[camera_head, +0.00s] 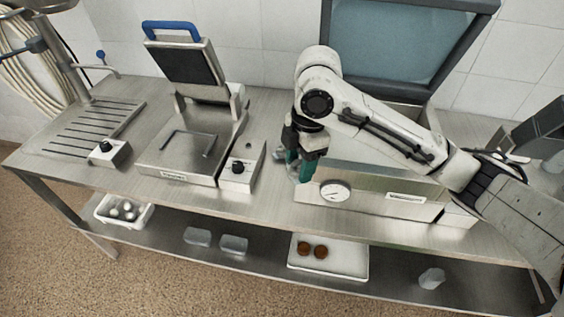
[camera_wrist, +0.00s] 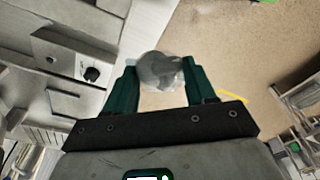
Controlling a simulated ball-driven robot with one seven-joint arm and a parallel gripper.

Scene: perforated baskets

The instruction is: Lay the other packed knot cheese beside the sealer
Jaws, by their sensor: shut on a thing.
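My gripper (camera_head: 298,171) has green fingers and points down over the counter, just left of the steel sealer (camera_head: 375,193) with a round gauge and a raised blue-tinted lid. In the wrist view my gripper (camera_wrist: 164,88) is shut on a packed knot cheese (camera_wrist: 160,69), a pale grey lump in clear wrap between the fingertips. In the head view the fingers mostly hide it. A pale translucent shape shows just left of the fingers there; I cannot tell whether it is this pack or another.
A press with a blue handle (camera_head: 171,27) stands left, with a knob box (camera_head: 238,170) near my gripper. The lower shelf holds a white basket (camera_head: 104,217), clear containers (camera_head: 233,244), a white tray (camera_head: 346,262) with two brown balls, and a clear lump (camera_head: 432,278).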

